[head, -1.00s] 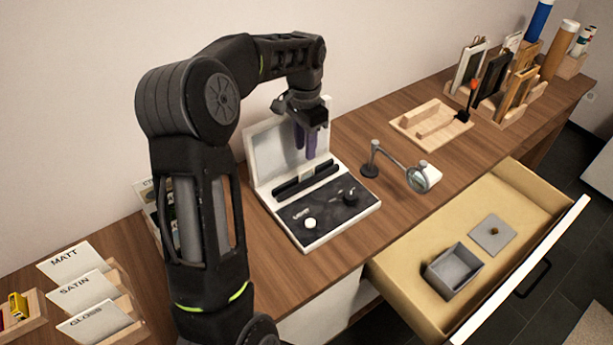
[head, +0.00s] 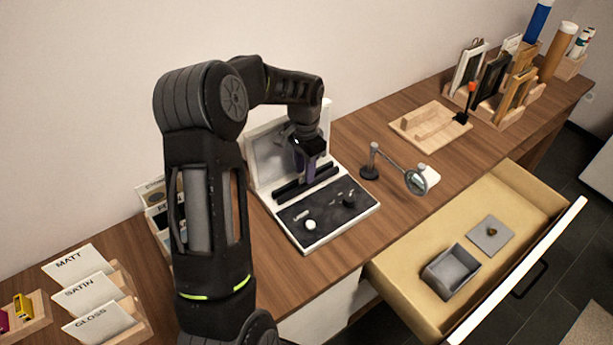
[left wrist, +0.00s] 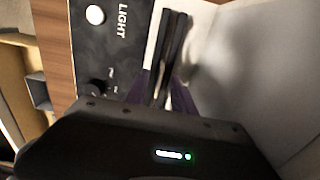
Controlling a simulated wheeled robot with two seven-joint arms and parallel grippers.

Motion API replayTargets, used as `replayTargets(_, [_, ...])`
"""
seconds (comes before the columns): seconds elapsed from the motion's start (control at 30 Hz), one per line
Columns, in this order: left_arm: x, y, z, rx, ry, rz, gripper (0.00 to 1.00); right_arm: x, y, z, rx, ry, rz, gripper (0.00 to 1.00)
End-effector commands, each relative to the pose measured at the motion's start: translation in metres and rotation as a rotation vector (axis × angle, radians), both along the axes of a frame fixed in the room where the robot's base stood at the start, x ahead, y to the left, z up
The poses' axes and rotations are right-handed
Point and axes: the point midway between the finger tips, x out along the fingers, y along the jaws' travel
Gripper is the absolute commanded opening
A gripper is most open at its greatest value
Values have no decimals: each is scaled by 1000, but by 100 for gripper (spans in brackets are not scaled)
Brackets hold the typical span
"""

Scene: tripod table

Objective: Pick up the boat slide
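The light viewer (head: 330,222) stands open on the desk, with a grey back panel, a dark control face and a black slotted rail (head: 290,190). The rail also shows in the left wrist view (left wrist: 172,45). My left gripper (head: 306,176) points down at the rail, its purple fingers apart on either side of it in the left wrist view (left wrist: 162,88). The small slide seen in the rail earlier is now hidden by the fingers, and its picture cannot be made out. My right gripper is not in view.
A magnifier on a stand (head: 415,181) is right of the viewer. An open drawer (head: 410,270) with a grey box (head: 452,270) juts out in front. Card holders labelled MATT, SATIN and GLOSS (head: 90,295) are at left. A wooden tray (head: 425,140) and frames stand farther back.

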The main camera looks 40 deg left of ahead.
Motion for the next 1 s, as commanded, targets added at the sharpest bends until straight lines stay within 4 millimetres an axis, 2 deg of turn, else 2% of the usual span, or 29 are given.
replayTargets(0.6, [0,0,-2,1,-1,0,30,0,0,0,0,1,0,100])
replayTargets(0.9, [0,0,-2,1,-1,0,5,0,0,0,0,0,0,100])
replayTargets(1.0, [0,0,-2,1,-1,0,0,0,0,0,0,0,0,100])
